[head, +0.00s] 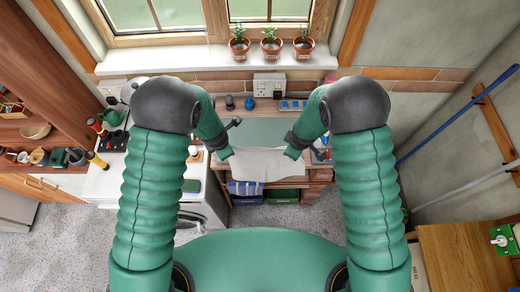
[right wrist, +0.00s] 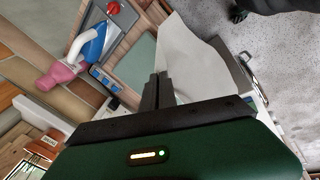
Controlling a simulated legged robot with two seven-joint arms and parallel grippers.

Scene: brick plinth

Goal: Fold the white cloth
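The white cloth (head: 262,164) lies along the front of the workbench between my two hands, its lower part reaching the bench's front edge. In the right wrist view the cloth (right wrist: 190,58) spreads out beside the fingertips. My right gripper (head: 293,152) is at the cloth's right end. Its fingers (right wrist: 158,88) are close together at the cloth's edge and look shut on it. My left gripper (head: 227,153) is at the cloth's left end. Its fingers are too small and hidden to tell whether they are open or shut.
A grey-green mat (head: 275,132) covers the bench behind the cloth. Blue items (head: 292,105) and dark knobs (head: 240,103) line the back. Potted plants (head: 271,42) stand on the windowsill. A white appliance (head: 205,205) is at left.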

